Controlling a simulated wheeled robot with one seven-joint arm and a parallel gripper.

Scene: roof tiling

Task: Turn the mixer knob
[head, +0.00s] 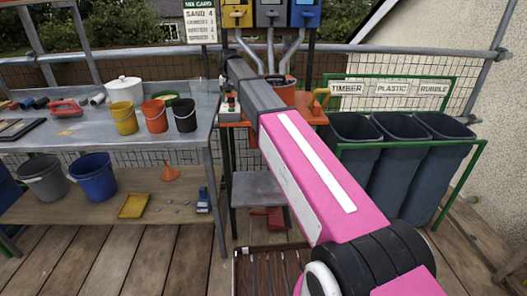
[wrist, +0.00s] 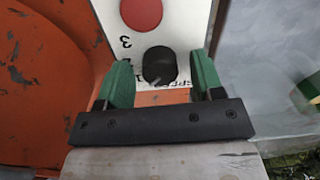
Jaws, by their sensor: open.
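The mixer knob (wrist: 158,68) is a round black knob on a white panel (wrist: 185,25) in the wrist view. Its pointer mark is too small to read clearly. A round red button (wrist: 141,13) and a printed 3 are on the same panel. My gripper (wrist: 161,61) is open, with one green finger on each side of the knob. Gaps show between the fingers and the knob in this view; I cannot tell the depth. In the head view, the small control box (head: 231,105) stands beside the orange mixer bucket (head: 283,92), and my pink arm hides part of that area.
A worn orange surface (wrist: 45,70) is close on the left in the wrist view. In the head view, a grey workbench (head: 85,135) with small buckets stands left, and dark bins (head: 355,128) stand right. Coloured hoppers (head: 271,12) are above the mixer.

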